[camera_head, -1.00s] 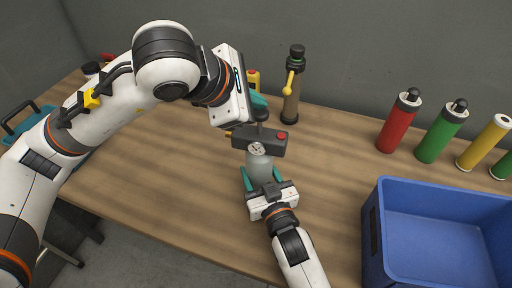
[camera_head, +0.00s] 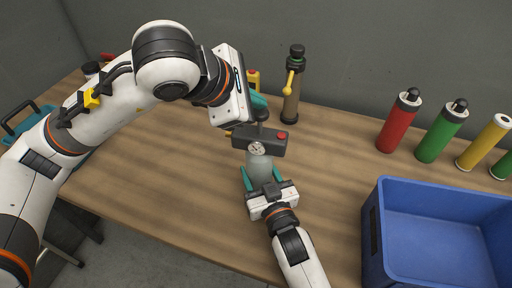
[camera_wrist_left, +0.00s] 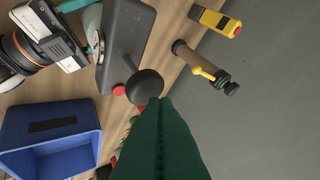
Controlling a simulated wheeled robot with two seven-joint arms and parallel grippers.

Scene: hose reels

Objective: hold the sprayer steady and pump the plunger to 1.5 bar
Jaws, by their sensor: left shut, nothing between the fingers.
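The sprayer has a pale grey bottle (camera_head: 260,168), a dark grey head (camera_head: 266,140) with a red button, and a round gauge (camera_head: 257,149) too small to read. It stands on the table. The black plunger knob (camera_head: 261,115) rises above the head; it also shows in the left wrist view (camera_wrist_left: 144,87). My right gripper (camera_head: 262,177) has its teal fingers on both sides of the bottle, seemingly touching it. My left gripper (camera_head: 258,100) is shut and empty, its fingertips right by the knob; I cannot tell whether they touch it.
A blue crate (camera_head: 372,222) is at the right front. Red (camera_head: 400,121), green (camera_head: 441,131) and yellow (camera_head: 483,143) cylinders stand behind it. A brown cylinder with a yellow lever (camera_head: 291,88) and a yellow device (camera_head: 253,77) stand behind the sprayer. The table's left middle is clear.

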